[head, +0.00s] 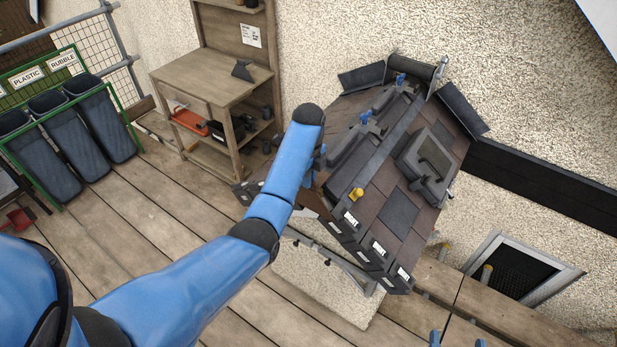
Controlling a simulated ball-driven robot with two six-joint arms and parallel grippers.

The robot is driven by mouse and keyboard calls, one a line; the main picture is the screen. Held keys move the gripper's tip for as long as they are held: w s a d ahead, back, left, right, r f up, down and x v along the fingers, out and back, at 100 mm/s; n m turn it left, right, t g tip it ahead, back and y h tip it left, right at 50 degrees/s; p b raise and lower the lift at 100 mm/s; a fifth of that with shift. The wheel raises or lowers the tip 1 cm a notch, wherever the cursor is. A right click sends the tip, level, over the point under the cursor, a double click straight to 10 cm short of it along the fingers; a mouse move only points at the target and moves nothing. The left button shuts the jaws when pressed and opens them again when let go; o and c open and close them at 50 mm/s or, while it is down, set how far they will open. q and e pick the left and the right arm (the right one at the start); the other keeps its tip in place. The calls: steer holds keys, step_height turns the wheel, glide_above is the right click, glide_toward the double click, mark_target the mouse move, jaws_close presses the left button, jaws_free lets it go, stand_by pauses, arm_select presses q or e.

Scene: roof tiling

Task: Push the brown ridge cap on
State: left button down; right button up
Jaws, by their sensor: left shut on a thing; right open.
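The model roof (413,202) stands against the wall, with brown and dark grey tiles on its slope. Dark grey raised pieces with blue knobs (366,118) lie along its upper part. A yellow knob (356,194) stands near its front end. My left gripper (316,174) is at the roof's left front, mostly hidden behind my own blue arm. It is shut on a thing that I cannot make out. I cannot pick out the brown ridge cap for certain. My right gripper (456,341) shows only its blue tips at the bottom edge, open and away from the roof.
A wooden workbench (205,78) with a dark piece on top stands left of the roof. Dark bins (62,139) in a green frame stand at far left. A framed floor opening (515,275) lies at right. The plank floor (170,215) is clear between bins and roof.

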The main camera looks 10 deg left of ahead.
arm_select(q)
steer(key=shift+w, duration=0.1)
stand_by(0.5)
steer(key=c, duration=1.1)
jaws_free()
steer(key=shift+o, duration=0.2)
steer(key=shift+r, duration=0.1)
steer(key=shift+r+p, duration=0.7)
steer(key=shift+r, duration=2.2)
